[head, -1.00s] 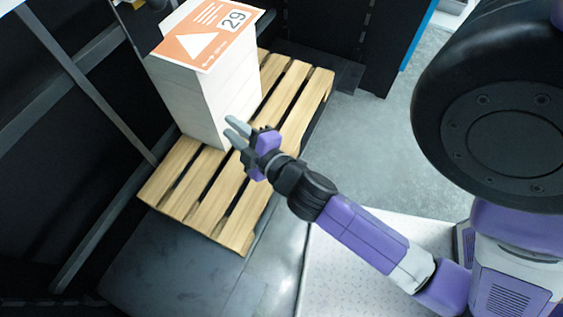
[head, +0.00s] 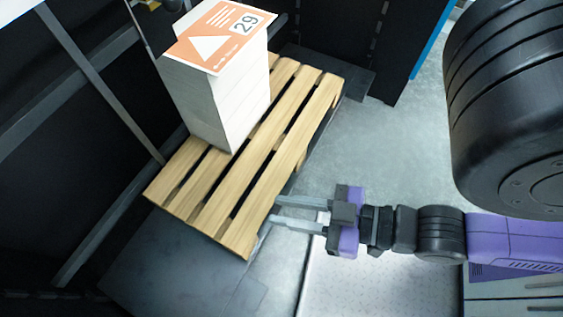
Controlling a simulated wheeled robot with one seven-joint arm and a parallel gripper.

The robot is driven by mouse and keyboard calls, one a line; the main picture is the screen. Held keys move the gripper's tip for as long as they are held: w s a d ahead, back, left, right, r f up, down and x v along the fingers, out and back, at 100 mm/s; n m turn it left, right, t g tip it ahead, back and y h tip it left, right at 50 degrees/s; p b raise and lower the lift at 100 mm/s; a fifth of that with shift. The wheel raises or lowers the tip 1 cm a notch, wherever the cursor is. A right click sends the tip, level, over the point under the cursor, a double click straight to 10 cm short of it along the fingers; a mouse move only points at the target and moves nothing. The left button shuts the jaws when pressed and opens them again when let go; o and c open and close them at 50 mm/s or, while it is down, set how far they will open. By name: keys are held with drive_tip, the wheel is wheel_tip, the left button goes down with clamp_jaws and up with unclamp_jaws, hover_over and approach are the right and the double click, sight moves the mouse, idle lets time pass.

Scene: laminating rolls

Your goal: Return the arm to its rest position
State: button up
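My gripper (head: 291,216) is at the lower middle of the head view, its two grey fingers pointing left. The fingers are parallel with a gap between them, and nothing shows in the gap. The fingertips appear near the right edge of the wooden pallet (head: 262,190) in the picture, apart from the stack. My purple and black arm reaches in from the right edge. A tall white stack (head: 218,105) with an orange and white top sheet marked 29 (head: 222,35) stands upright on the pallet.
Dark shelving and posts (head: 75,130) stand along the left side. A dark wall (head: 345,40) is behind the pallet. Grey floor (head: 385,150) is open to the right of the pallet, and a pale textured plate (head: 345,290) lies below my gripper.

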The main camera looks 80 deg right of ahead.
wheel_tip(320, 180, up, 12)
drive_tip(key=p, duration=1.2)
